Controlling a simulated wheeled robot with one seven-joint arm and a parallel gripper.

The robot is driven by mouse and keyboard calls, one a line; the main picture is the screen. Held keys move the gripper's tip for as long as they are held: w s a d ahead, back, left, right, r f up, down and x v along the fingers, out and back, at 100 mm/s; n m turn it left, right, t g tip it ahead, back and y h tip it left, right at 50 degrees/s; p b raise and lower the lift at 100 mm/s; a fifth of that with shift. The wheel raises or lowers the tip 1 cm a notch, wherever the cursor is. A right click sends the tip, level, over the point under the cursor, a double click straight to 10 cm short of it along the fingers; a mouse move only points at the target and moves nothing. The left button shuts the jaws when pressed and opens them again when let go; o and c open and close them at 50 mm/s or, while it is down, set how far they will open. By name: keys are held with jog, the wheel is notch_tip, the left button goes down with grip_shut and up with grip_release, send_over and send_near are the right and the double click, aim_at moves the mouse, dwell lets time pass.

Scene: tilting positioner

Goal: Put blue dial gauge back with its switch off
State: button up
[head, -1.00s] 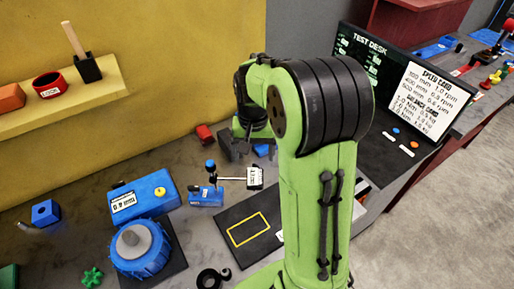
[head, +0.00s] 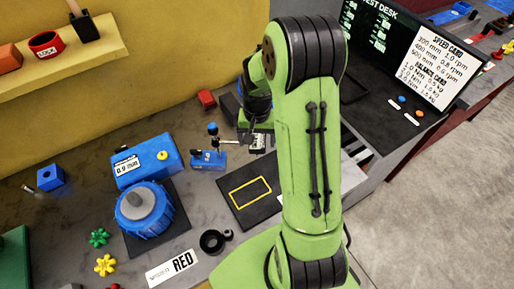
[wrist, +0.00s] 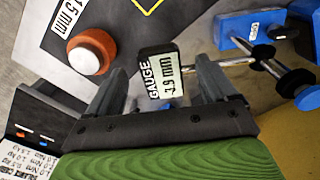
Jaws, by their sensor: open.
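The blue dial gauge stands on the bench in the head view, with a blue base (head: 208,160), an upright post with a blue knob, and a thin arm reaching right to a dark gauge head (head: 258,143). In the wrist view the gauge head (wrist: 160,76) reads "GAUGE" with a figure in mm, its first digit unclear. My gripper (wrist: 158,82) is open, with one finger on each side of the gauge head. Contact cannot be told. The blue base (wrist: 252,26) lies at upper right. I cannot make out its switch.
A black mat with an empty yellow outline (head: 250,191) lies in front of the gauge. A blue box (head: 147,160) and a blue round device (head: 147,208) stand to the left, a black ring (head: 213,241) nearer. A round orange-and-white part (wrist: 90,52) shows in the wrist view.

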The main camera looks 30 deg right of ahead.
aim_at(257, 145)
notch_tip(257, 145, down, 5)
jog(key=shift+f, duration=0.2)
grip_shut()
dwell(0.6)
